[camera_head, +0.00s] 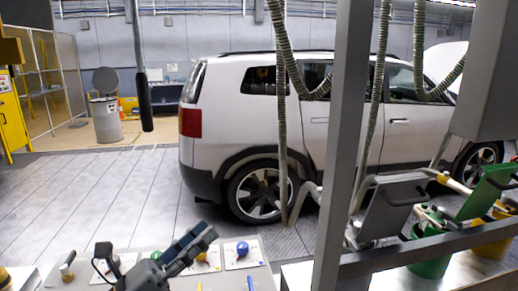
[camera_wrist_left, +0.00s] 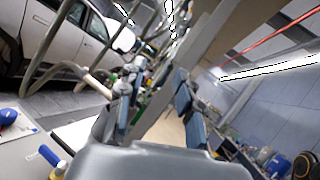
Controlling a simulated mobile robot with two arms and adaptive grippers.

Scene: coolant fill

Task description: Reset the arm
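My left gripper (camera_head: 196,243) is low in the head view, above a light table (camera_head: 256,273), pointing up and to the right. In the left wrist view the gripper (camera_wrist_left: 155,112) shows blue-grey finger pads standing apart, with nothing seen between them. A blue round cap (camera_head: 242,248) sits on a white card just right of the gripper. It also shows at the left edge of the left wrist view (camera_wrist_left: 8,117). My right gripper is not in view.
A white car (camera_head: 236,118) stands behind the table. A grey drum (camera_head: 106,121) and yellow cabinet (camera_head: 12,112) are at the left. Floor between is clear.

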